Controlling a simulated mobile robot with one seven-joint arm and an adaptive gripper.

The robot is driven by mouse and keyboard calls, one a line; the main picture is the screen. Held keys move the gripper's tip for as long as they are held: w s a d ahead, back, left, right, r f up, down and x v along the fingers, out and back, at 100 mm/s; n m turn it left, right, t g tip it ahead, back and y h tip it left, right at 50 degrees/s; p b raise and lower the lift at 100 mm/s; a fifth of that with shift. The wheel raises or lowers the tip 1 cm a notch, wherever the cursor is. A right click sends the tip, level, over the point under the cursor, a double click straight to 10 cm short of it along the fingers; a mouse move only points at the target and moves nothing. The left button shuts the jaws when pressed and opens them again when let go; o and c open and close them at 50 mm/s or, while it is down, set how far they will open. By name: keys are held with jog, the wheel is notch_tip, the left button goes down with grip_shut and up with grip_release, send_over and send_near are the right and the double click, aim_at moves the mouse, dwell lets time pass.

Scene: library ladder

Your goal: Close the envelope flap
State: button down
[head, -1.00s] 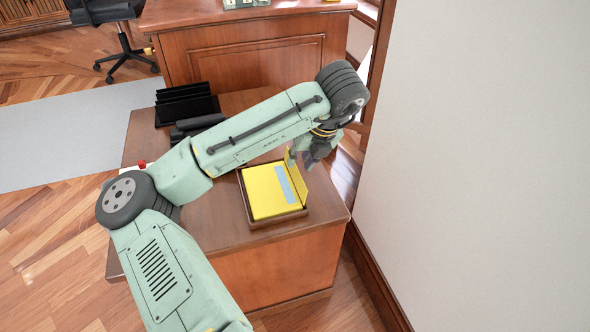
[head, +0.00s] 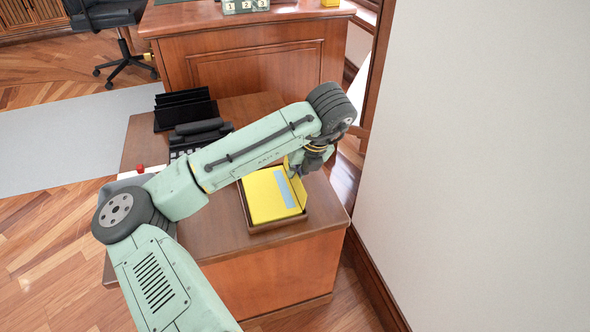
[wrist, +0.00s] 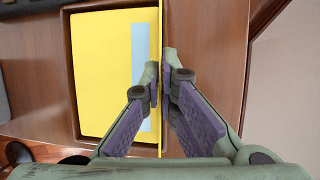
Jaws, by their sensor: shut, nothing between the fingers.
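The yellow envelope (head: 265,197) lies in a shallow brown tray (head: 272,226) on the desk, with a pale blue-grey strip near its right side. It also fills the left of the wrist view (wrist: 100,75). Its flap (head: 299,191) stands up along the right edge. In the wrist view the flap (wrist: 160,25) shows edge-on as a thin yellow line. My gripper (head: 296,170) is shut, at the flap's far part. In the wrist view its fingertips (wrist: 162,72) lie in line with the flap's edge; I cannot tell whether they touch it.
A black file rack (head: 185,108) and a dark telephone-like object (head: 200,132) stand at the back left of the desk (head: 220,215). A pale wall (head: 480,150) rises close on the right. A larger desk (head: 255,65) stands behind.

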aim_at(278, 188)
jog(key=shift+a, duration=0.1)
dwell(0.6)
jog(key=shift+s+a+h, duration=0.15)
jog(key=shift+a+h, duration=0.2)
jog(key=shift+h, duration=0.65)
jog(key=shift+s+a+f+n+t+h+b, duration=0.15)
jog(key=shift+a+n+t+h+b, duration=0.15)
jog(key=shift+h, duration=0.3)
jog(key=shift+a+f+n+t+h+b, duration=0.1)
jog(key=shift+a+n+t+h+b, duration=0.15)
jog(key=shift+t+h, duration=0.25)
jog(key=h+b, duration=0.1)
jog(key=a+t+h+b, duration=0.1)
jog(key=b, duration=0.1)
jog(key=f+n+h+b, duration=0.1)
jog(key=shift+s+a+h, duration=0.2)
jog(key=shift+s+h, duration=0.05)
jog(key=shift+h, duration=0.15)
jog(key=h+b, duration=0.1)
jog(key=b, duration=0.1)
jog(key=t+h+b, duration=0.1)
jog(key=b, duration=0.1)
jog(key=shift+s+a+f+n+h, duration=0.15)
jog(key=shift+a+n+h, duration=0.15)
jog(key=shift+a, duration=0.1)
jog(key=c, duration=2.4)
grip_release()
jog(key=shift+t, duration=0.3)
jog(key=c, duration=1.9)
grip_release()
